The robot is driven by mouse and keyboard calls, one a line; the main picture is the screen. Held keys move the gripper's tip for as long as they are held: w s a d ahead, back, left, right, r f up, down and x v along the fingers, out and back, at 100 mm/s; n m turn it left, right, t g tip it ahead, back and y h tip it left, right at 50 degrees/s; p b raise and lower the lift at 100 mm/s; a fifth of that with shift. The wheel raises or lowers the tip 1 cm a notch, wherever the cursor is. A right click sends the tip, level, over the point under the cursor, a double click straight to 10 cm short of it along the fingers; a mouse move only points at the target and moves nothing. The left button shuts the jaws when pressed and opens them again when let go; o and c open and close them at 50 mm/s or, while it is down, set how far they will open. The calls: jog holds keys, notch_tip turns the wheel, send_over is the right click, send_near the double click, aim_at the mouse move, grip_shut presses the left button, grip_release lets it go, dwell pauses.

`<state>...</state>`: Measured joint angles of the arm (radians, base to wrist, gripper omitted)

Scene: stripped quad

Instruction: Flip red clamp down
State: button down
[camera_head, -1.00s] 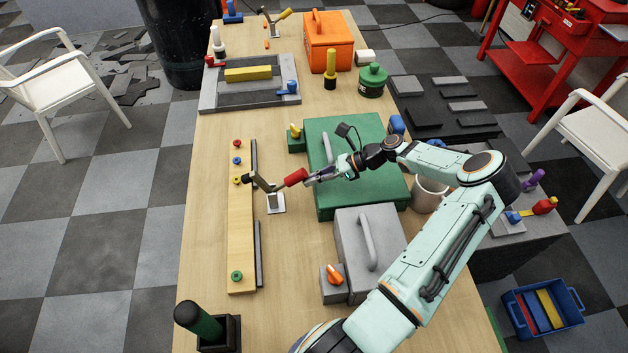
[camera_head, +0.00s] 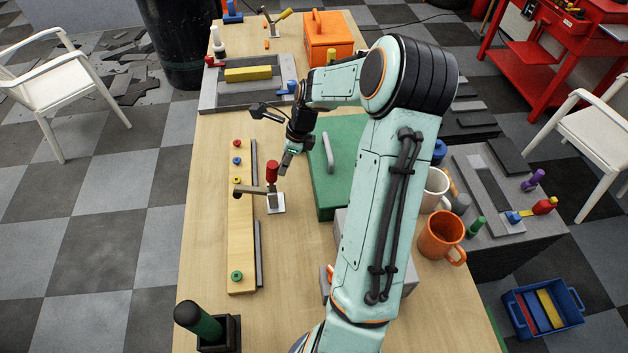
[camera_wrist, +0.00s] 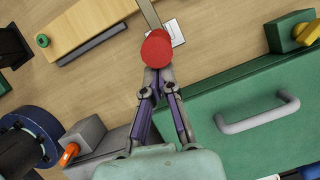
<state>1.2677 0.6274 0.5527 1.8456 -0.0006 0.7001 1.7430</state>
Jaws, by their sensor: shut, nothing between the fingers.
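The red clamp handle (camera_head: 272,171) stands upright on its small metal clamp, whose pale base plate (camera_head: 277,208) sits on the table. The clamp's dark arm (camera_head: 250,192) reaches left over the wooden board (camera_head: 241,262). In the wrist view the red handle (camera_wrist: 156,48) is seen from above, just past my fingertips. My gripper (camera_head: 287,163) is shut and empty, pointing down just right of the red handle. The fingertips also show in the wrist view (camera_wrist: 158,75). I cannot tell whether they touch the handle.
A green case (camera_head: 335,195) with a grey handle lies right of the clamp. A grey box (camera_head: 405,283) is mostly hidden behind my arm. An orange mug (camera_head: 438,238) and a white mug (camera_head: 433,186) stand to the right.

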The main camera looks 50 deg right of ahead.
aim_at(267, 178)
jog(key=shift+w+a+r+g+h, duration=0.15)
jog(key=shift+w+a+g+h, duration=0.35)
jog(key=shift+w+a+r+g+h, duration=0.15)
jog(key=shift+w+a+g+h, duration=0.3)
jog(key=shift+g+h, duration=0.05)
jog(key=shift+w+a, duration=0.35)
jog(key=shift+r, duration=0.1)
notch_tip(267, 178, up, 10)
jog(key=shift+s+a, duration=0.15)
dwell(0.4)
